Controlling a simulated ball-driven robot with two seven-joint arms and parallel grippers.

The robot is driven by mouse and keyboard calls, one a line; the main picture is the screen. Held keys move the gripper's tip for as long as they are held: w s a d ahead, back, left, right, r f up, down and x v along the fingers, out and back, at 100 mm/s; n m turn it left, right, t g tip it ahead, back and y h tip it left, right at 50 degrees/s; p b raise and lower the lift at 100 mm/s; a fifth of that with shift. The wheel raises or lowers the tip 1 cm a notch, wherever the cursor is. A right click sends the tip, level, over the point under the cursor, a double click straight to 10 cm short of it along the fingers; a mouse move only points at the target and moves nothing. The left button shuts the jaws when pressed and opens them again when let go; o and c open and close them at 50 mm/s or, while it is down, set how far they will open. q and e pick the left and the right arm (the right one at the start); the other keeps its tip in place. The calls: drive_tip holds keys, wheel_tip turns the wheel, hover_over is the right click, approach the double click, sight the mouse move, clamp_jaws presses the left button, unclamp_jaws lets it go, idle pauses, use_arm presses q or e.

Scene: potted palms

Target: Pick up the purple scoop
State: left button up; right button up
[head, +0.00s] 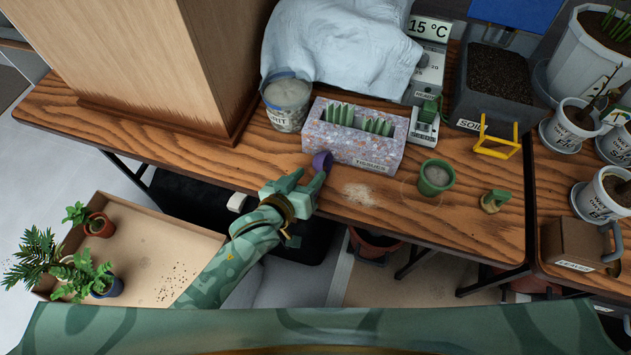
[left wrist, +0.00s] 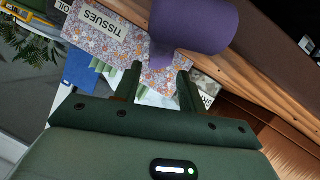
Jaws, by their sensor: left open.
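The purple scoop (head: 322,161) stands near the table's front edge, against the front left corner of the tissues box (head: 350,139). In the left wrist view the scoop (left wrist: 195,25) is large, just beyond the fingertips, with a narrower purple part pointing toward the gap between them. My left gripper (head: 308,180) is at the table's front edge, just short of the scoop. Its fingers (left wrist: 160,75) are apart with nothing seen between them. The scoop's far side is hidden. My right gripper does not show.
A grey pot (head: 287,104) stands behind the scoop, and a wooden cabinet (head: 145,60) is at the left. Spilled grains (head: 360,195) and a green cup (head: 435,178) are to the right. A cardboard tray (head: 150,255) with plants is at the lower left.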

sight(318, 166)
use_arm(q)
drive_tip(key=shift+w+d+f, duration=0.2)
drive_tip(key=shift+w+f, duration=0.05)
drive_tip(key=shift+w, duration=0.1)
drive_tip(key=b+x, duration=0.2)
drive_tip(key=x, duration=0.2)
drive_tip(key=shift+f+b, duration=0.2)
drive_tip(key=shift+b, duration=0.1)
drive_tip(key=shift+w+d, duration=0.1)
drive_tip(key=shift+w, duration=0.1)
drive_tip(key=shift+r, duration=0.15)
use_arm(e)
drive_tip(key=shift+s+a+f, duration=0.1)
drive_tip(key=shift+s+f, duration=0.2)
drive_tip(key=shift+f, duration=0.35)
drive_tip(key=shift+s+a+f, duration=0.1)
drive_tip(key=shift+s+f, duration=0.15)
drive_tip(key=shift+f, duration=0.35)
use_arm(q)
drive_tip(key=c, duration=0.8)
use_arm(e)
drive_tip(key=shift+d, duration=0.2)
use_arm(q)
drive_tip(key=shift+s, duration=0.1)
